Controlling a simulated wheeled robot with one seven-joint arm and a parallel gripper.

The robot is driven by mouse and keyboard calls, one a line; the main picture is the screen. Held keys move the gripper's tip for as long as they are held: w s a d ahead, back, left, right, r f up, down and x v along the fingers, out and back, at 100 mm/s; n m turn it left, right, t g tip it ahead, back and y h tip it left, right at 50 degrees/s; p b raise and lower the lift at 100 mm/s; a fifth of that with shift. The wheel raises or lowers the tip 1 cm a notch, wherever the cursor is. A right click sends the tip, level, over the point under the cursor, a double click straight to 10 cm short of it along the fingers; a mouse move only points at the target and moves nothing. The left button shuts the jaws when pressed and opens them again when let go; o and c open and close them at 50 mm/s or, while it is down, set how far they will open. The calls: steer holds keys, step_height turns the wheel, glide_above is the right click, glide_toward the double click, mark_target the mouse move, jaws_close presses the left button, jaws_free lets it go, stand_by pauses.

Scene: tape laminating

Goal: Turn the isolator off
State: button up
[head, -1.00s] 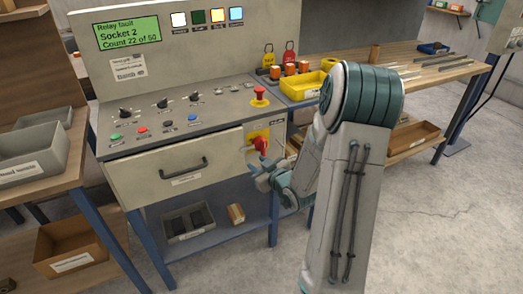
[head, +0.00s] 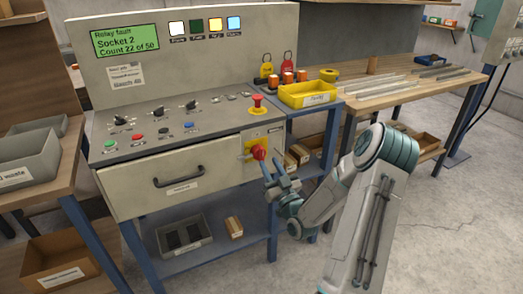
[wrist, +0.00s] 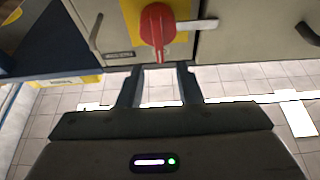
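The isolator is a red rotary knob (head: 258,152) on a yellow plate (head: 248,146), on the panel front right of the drawer. In the wrist view the knob (wrist: 157,25) is ahead of my gripper, with its handle pointing down the picture toward the gap between the fingers. My gripper (head: 269,170) is just in front of and below the knob in the head view. In the wrist view my gripper (wrist: 160,70) has its two fingers apart, with nothing between them. Whether a fingertip touches the handle cannot be told.
A drawer with a dark handle (head: 180,180) lies left of the isolator. A red emergency-stop button (head: 257,104) is above it. A yellow bin (head: 308,94) stands on the side bench. Open floor lies at right.

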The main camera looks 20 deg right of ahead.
mark_target(263, 153)
steer(key=x, duration=0.7)
jaws_close()
